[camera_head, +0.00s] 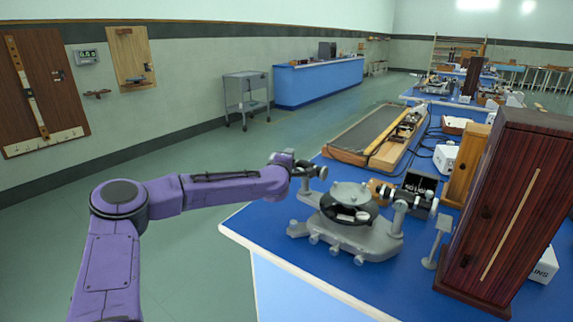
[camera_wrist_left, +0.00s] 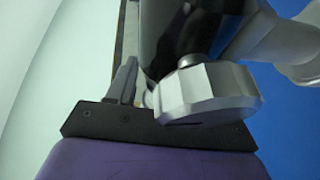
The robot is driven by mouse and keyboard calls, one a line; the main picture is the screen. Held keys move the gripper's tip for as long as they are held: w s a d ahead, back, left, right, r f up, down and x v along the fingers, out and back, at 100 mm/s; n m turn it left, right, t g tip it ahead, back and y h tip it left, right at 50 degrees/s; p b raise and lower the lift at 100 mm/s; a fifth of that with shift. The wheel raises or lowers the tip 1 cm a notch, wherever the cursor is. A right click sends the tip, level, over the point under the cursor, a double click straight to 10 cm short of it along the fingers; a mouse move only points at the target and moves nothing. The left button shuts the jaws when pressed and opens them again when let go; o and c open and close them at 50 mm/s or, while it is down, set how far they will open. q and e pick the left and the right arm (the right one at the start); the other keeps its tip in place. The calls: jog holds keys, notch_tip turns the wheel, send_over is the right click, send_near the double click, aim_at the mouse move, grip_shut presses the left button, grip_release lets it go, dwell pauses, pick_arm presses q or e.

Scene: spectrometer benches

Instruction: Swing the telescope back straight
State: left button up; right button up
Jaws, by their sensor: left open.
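The spectrometer (camera_head: 368,240) stands on the blue bench, a grey instrument with a round table on top. An arm that looks like its telescope (camera_head: 314,172) points left, its end at my left gripper (camera_head: 299,169). In the left wrist view a dark tube (camera_wrist_left: 180,40) and a faceted grey knob (camera_wrist_left: 208,102) fill the space in front of the black palm. One grey finger (camera_wrist_left: 125,80) shows left of the tube; the other finger is hidden. The gripper is open, very close to the tube; contact cannot be told. My right gripper is out of view.
A tall dark wooden case (camera_head: 510,200) stands right of the spectrometer. A long wooden apparatus (camera_head: 365,133) lies behind it on the bench. A small grey stand (camera_head: 437,240) is between case and spectrometer. The bench's left edge is clear.

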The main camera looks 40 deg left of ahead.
pick_arm(q)
jog(key=v, duration=1)
jog(key=shift+s+a, duration=0.1)
